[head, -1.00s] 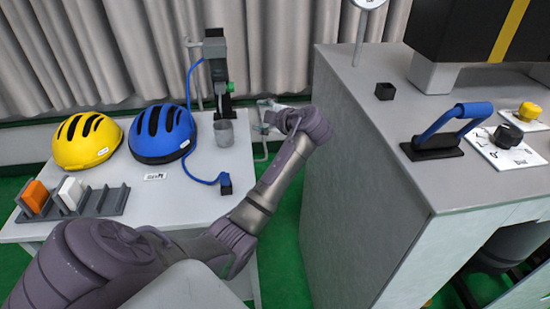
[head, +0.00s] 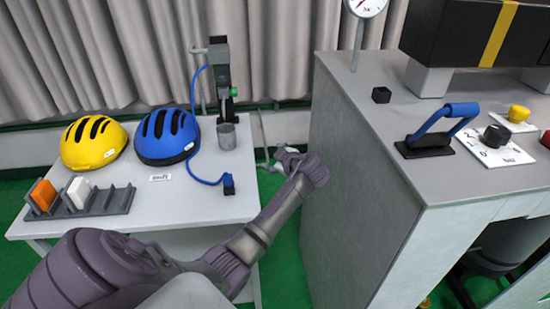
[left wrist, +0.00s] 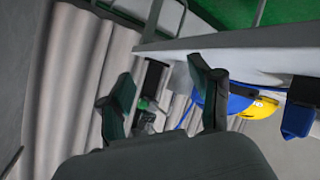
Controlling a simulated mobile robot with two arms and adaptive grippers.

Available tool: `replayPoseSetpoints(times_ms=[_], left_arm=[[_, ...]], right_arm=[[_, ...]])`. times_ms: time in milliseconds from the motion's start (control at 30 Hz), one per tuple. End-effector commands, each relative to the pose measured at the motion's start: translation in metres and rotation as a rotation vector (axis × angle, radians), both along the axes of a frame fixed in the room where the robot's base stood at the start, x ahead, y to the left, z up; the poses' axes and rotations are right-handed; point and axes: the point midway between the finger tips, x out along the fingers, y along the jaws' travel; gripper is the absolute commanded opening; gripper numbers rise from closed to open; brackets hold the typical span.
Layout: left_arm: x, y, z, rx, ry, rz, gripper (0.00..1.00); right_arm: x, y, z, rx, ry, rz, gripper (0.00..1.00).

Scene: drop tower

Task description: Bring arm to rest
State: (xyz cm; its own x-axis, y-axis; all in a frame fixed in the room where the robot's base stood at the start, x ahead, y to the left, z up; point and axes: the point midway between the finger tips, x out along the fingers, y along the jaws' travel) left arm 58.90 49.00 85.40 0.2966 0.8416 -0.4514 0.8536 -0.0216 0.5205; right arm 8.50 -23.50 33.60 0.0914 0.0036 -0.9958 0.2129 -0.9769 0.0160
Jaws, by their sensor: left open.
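My left arm (head: 268,218) reaches in from the lower left of the head view and bends back at its wrist. My left gripper (head: 279,157) is over the gap between the white table (head: 215,205) and the grey cabinet (head: 345,185), just right of the table's edge. It is small and partly hidden behind my wrist there. In the left wrist view its two dark fingers (left wrist: 160,85) stand apart with nothing held between them. My right gripper is in neither view.
The cabinet top carries a blue-handled lever (head: 445,125). Green floor (head: 285,265) shows in the gap.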

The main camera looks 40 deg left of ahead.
Motion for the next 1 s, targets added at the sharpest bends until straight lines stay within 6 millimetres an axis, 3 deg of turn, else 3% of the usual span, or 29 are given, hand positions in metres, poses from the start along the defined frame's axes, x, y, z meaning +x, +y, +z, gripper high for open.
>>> replayPoseSetpoints(times_ms=[400, 467, 533, 667, 767, 867, 1000], left_arm=[[0.000, 0.000, -0.001, 0.000, 0.003, -0.002, 0.64], [0.000, -0.002, -0.008, -0.002, 0.024, -0.019, 0.64], [-0.001, -0.007, -0.028, -0.006, 0.085, -0.067, 0.64], [-0.011, -0.028, -0.099, -0.020, 0.294, -0.250, 0.64], [-0.030, -0.052, -0.170, -0.039, 0.482, -0.441, 0.64], [-0.061, -0.078, -0.236, -0.061, 0.648, -0.628, 0.64], [-0.120, -0.115, -0.319, -0.097, 0.838, -0.883, 0.64]], right_arm=[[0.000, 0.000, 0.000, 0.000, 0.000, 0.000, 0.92], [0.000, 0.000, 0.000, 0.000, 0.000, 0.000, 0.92], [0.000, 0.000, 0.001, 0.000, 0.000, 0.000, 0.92], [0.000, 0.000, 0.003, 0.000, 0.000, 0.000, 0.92], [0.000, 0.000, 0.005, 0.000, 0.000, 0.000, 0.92], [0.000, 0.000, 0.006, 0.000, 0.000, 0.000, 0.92], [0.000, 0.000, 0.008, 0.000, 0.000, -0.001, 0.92]])
